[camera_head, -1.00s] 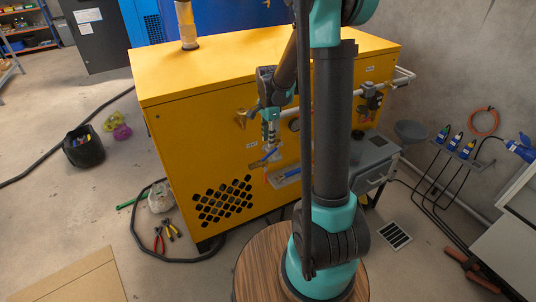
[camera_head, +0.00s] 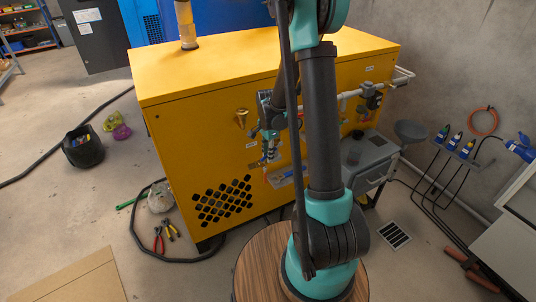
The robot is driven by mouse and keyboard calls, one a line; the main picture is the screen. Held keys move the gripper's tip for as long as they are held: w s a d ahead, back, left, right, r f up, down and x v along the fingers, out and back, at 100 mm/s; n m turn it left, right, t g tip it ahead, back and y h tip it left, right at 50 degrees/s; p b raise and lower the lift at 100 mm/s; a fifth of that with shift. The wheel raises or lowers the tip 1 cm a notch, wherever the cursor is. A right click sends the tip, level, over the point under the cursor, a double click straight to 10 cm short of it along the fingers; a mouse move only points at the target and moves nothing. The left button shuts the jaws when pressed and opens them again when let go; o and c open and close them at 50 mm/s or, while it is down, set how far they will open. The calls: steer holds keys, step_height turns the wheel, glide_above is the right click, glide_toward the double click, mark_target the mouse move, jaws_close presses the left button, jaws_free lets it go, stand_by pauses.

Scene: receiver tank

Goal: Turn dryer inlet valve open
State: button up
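The yellow dryer cabinet (camera_head: 200,130) stands in front of me, with a pale pipe (camera_head: 352,94) and fittings along its right part. My gripper (camera_head: 268,158) hangs in front of the cabinet's front face, left of my arm column. A small blue piece (camera_head: 270,156) and a red-orange bit (camera_head: 266,174) show at the fingertips. They are too small to tell whether the gripper holds or only touches them, and its fingers cannot be made out. A brass-coloured funnel-shaped part (camera_head: 240,118) is on the panel to the left. My arm hides part of the panel.
A grey side table (camera_head: 372,150) stands right of the cabinet, with a grey funnel (camera_head: 410,130) beside it. A black bucket (camera_head: 84,148), pliers (camera_head: 160,238) and a dark hose (camera_head: 135,225) lie on the floor at left. Bottles (camera_head: 455,142) sit on a wall rack.

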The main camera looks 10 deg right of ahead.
mark_target(266, 155)
jaws_close()
steer(key=shift+f+h, duration=0.25)
steer(key=shift+h, duration=0.25)
steer(key=shift+d+f+h, duration=0.15)
steer(key=shift+d+h, duration=0.05)
steer(key=shift+h, duration=0.1)
steer(key=shift+o, duration=1.1)
jaws_free()
step_height(266, 155, up, 12)
steer(key=a, duration=0.1)
steer(key=shift+s+a, duration=0.2)
steer(key=shift+a, duration=0.05)
